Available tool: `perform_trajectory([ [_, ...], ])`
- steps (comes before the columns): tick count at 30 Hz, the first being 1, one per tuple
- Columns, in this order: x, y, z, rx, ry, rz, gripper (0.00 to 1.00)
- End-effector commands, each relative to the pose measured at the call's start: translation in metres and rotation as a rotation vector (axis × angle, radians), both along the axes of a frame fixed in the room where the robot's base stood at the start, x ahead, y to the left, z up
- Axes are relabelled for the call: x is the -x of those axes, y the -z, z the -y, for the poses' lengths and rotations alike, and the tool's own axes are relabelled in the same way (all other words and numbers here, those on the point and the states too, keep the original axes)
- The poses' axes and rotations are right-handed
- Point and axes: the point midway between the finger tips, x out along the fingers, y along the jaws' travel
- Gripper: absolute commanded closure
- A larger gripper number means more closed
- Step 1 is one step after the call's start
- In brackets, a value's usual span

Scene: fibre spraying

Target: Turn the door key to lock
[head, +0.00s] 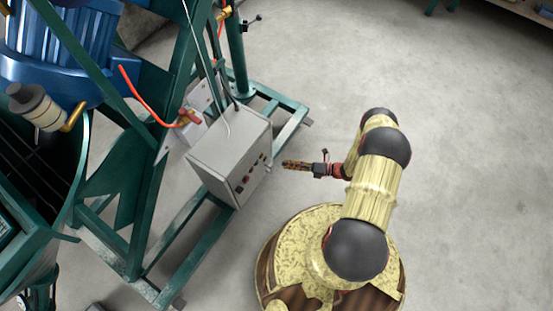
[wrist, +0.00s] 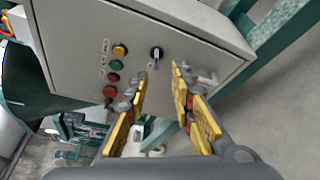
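The grey control box (head: 228,160) is mounted on the green frame, with its panel facing my gripper (head: 284,163). In the wrist view the panel of the box (wrist: 100,20) carries a black rotary switch (wrist: 156,54) and a small pale key-like part (wrist: 207,76) near its right edge. That part is partly hidden behind the right finger, and I cannot tell its exact shape. My gripper (wrist: 161,80) is open and empty, with its yellow-padded fingers apart and pointing at the panel. The fingertips appear a short way off the panel.
Yellow, green and red buttons (wrist: 114,65) line the panel left of the switch. Green frame beams (head: 180,250) run below and beside the box. A blue motor (head: 60,45) and orange hose (head: 145,98) are at upper left. The concrete floor (head: 460,150) at right is clear.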

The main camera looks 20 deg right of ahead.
Motion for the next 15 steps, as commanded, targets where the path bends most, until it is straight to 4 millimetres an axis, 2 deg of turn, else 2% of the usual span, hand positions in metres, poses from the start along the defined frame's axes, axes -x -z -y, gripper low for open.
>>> perform_trajectory([
  [7,-0.004,-0.003,-0.006,-0.066,0.015,-0.072,0.76],
  [15,-0.024,0.004,-0.039,-0.064,0.012,-0.072,0.76],
])
